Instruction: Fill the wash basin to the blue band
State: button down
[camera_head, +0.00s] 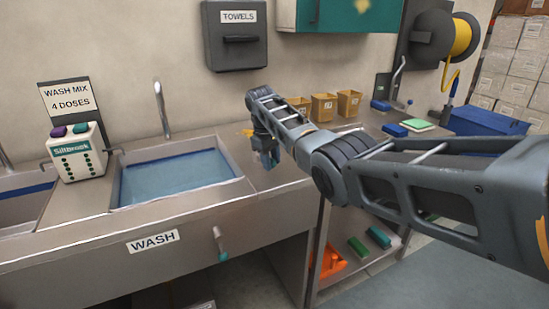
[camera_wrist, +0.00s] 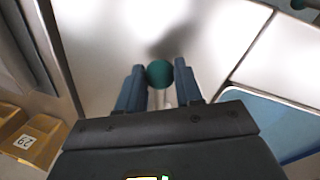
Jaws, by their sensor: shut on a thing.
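The wash basin (camera_head: 128,204), labelled WASH on its front, holds pale blue water (camera_head: 175,176). A darker blue strip shows along its back wall, above the water; the exact level against the band is hard to tell. A curved metal spout (camera_head: 162,108) stands behind it, and I see no clear stream from it. My gripper (camera_head: 268,160) is low over the steel deck right of the basin. In the wrist view its blue fingers (camera_wrist: 160,84) are shut on a lever with a round teal knob (camera_wrist: 160,73). In the head view my gripper hides this lever.
A teal-tipped handle (camera_head: 221,245) is on the counter front below the basin. A Saltbrook dispenser (camera_head: 76,153) and a sign reading WASH MIX 4 DOSES (camera_head: 68,98) stand left, beside another basin (camera_head: 22,205). Cardboard bins (camera_head: 323,107) stand behind my arm.

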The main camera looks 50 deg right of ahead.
jog(key=shift+w+a+m, duration=0.3)
jog(key=shift+a+m, duration=0.55)
jog(key=shift+m, duration=0.45)
jog(key=shift+a, duration=0.1)
jog(key=c, duration=0.8)
grip_release()
jog(key=shift+o, duration=0.2)
notch_tip(320, 180, up, 8)
jog(key=a, duration=0.1)
jog(key=shift+w+a+f+b, duration=0.15)
jog(key=shift+w+a+b, duration=0.05)
jog(key=shift+b, duration=0.15)
